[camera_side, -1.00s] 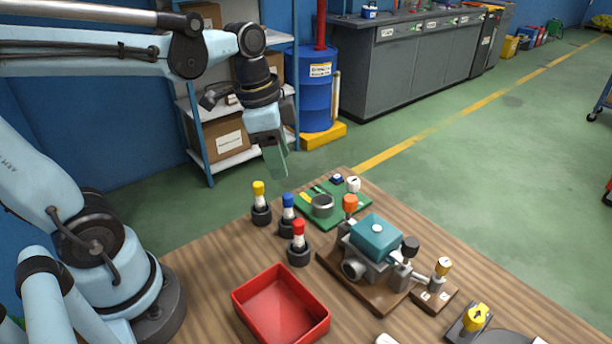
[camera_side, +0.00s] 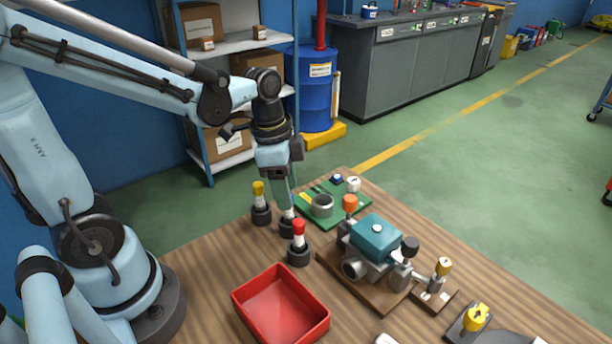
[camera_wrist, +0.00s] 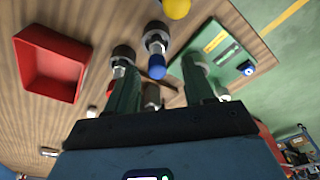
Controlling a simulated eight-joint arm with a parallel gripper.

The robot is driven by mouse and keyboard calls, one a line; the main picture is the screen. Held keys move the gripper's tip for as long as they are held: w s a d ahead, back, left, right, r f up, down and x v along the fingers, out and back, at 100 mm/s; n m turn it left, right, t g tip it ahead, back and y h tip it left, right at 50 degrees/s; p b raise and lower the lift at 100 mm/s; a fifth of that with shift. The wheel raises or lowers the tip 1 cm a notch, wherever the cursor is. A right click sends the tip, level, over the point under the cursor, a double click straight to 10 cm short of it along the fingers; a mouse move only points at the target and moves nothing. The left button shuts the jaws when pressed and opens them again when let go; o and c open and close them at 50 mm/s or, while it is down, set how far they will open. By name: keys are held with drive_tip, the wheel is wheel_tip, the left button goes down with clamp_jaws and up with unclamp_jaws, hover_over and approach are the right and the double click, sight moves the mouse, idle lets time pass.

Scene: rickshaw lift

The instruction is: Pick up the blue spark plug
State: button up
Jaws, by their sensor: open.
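The blue spark plug stands upright in a dark round holder between the yellow and red ones. In the side view its blue cap is covered by my fingers; its pale lower body (camera_side: 287,213) shows. In the wrist view its blue cap (camera_wrist: 157,70) lies between my two green fingers. My gripper (camera_side: 287,196) points down over the plug, and in the wrist view the jaws (camera_wrist: 161,72) are open, one finger on each side of the plug. I cannot tell whether either finger touches it.
The yellow plug (camera_side: 259,190) stands left and the red plug (camera_side: 298,230) nearer the camera, both close by. A green board with a metal ring (camera_side: 322,206), a teal-topped machine (camera_side: 375,236) and a red tray (camera_side: 262,318) are on the table.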

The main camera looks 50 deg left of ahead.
sight(289, 212)
drive_tip(key=shift+w+d+f, duration=0.1)
drive_tip(key=shift+d+f, duration=0.1)
drive_tip(key=shift+f, duration=1.05)
drive_tip(key=shift+d+f, duration=0.15)
drive_tip(key=shift+f, duration=1.05)
drive_tip(key=shift+c, duration=0.5)
clamp_jaws()
